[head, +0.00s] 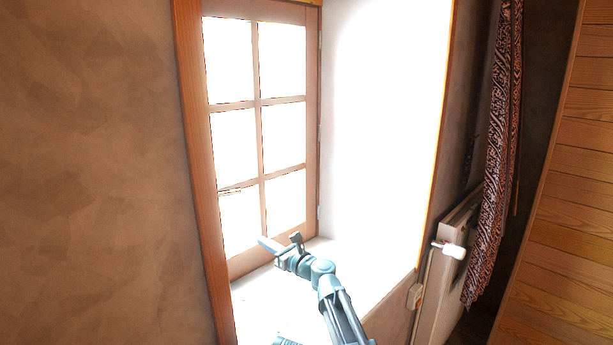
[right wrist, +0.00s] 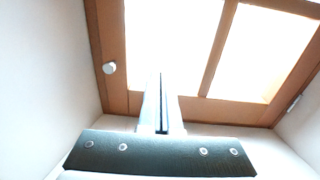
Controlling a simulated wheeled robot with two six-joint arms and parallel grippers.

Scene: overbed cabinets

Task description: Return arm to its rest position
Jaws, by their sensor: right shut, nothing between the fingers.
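My right arm (head: 334,297) rises from the bottom of the head view into the window recess. Its right gripper (head: 267,243) is in front of the lower part of the window (head: 259,103), above the sill. In the right wrist view the fingers of the right gripper (right wrist: 161,105) are together, with nothing between them. They point towards the lower frame of the window (right wrist: 190,108); whether they touch it cannot be told. My left gripper is not in view.
The bright sill (head: 262,298) lies under my arm, with the white recess wall (head: 380,110) to the right. A small white knob (right wrist: 109,68) is on the window frame. Farther right hang a patterned cloth (head: 497,160) and wooden boarding (head: 575,190).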

